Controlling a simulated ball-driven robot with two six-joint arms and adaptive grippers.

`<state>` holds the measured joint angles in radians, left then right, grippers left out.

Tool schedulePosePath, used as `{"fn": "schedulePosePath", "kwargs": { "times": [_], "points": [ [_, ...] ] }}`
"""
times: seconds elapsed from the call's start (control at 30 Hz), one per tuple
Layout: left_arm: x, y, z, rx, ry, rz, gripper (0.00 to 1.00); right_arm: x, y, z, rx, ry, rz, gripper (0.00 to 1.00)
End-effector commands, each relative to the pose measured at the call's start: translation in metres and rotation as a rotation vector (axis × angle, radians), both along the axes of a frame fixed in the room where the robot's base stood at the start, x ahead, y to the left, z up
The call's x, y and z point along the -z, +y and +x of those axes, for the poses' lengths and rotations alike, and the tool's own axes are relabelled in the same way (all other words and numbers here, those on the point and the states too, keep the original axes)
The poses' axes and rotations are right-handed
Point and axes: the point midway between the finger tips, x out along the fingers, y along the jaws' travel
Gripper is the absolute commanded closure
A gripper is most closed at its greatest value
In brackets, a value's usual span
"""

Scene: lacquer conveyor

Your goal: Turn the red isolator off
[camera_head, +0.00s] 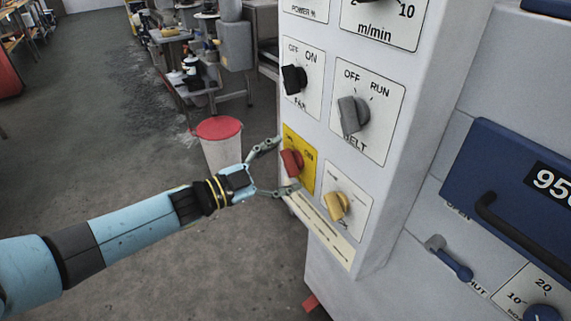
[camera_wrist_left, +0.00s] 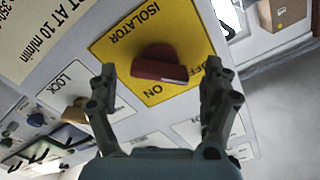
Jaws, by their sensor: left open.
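The red isolator knob (camera_head: 291,163) sits on a yellow plate (camera_head: 300,152) low on the left of the grey control panel. In the left wrist view the red knob (camera_wrist_left: 159,66) lies near the middle of its yellow plate (camera_wrist_left: 112,50), which reads ISOLATOR, OFF and ON. Its handle runs roughly left to right there; I cannot tell which label it points to. My left gripper (camera_head: 277,168) is open, with its fingers on either side of the knob. In the left wrist view the gripper (camera_wrist_left: 159,75) shows clear gaps to the knob. My right gripper is not in view.
A yellow lock knob (camera_head: 337,206) sits right beside the isolator. A black fan knob (camera_head: 294,79) and a grey belt knob (camera_head: 353,114) are above. A red-lidded bin (camera_head: 221,145) stands behind my left gripper. A blue box with a handle (camera_head: 510,190) is at right.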

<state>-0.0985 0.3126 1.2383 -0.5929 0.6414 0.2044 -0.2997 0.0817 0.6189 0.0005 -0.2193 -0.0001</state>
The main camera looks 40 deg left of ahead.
Motion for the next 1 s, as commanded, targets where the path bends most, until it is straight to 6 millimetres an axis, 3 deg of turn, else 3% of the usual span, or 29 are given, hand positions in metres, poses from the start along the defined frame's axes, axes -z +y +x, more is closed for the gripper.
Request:
{"fn": "schedulePosePath", "kwargs": {
  "times": [0.3,0.5,1.0],
  "points": [
    [0.001,0.027,-0.066,0.002,0.005,0.003,0.17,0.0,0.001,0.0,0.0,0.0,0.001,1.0],
    [0.001,0.038,-0.093,0.001,0.003,0.003,0.17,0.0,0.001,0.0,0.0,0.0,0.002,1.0],
    [0.0,0.041,-0.1,0.0,0.001,0.001,0.17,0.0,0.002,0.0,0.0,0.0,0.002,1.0]
  ]
}}
